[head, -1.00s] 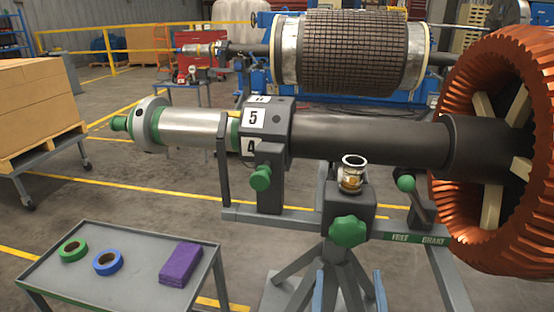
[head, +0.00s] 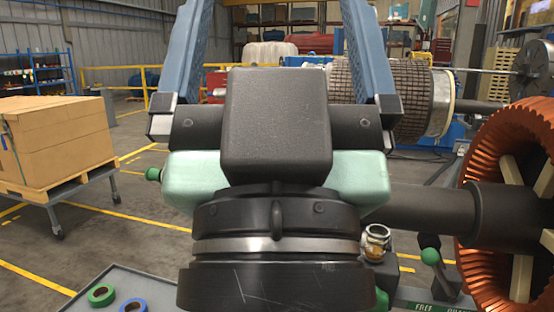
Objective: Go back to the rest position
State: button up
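My gripper (head: 275,30) fills the middle of the head view, seen from behind. Its two blue fingers stand wide apart and point up and away. It is open, and only background shows between the fingers. My gripper and wrist hide most of the rotor shaft (head: 425,207) and its stand. The green shaft end (head: 153,174) shows at the left. The copper rotor winding (head: 490,130) is at the right edge, apart from the gripper in the picture.
A grey cart top (head: 75,306) with a green tape roll (head: 101,295) and a blue tape roll (head: 133,306) is at the lower left. Cardboard boxes (head: 60,140) sit on a pallet cart at the left. A brass-coloured fitting (head: 376,243) and green-knobbed lever (head: 430,257) are right of my wrist.

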aim_at(370, 306)
notch_tip(370, 306, up, 14)
jog(key=p, duration=1.2)
jog(key=shift+r+p, duration=0.25)
jog(key=shift+p, duration=0.05)
jog(key=shift+w+f, duration=0.1)
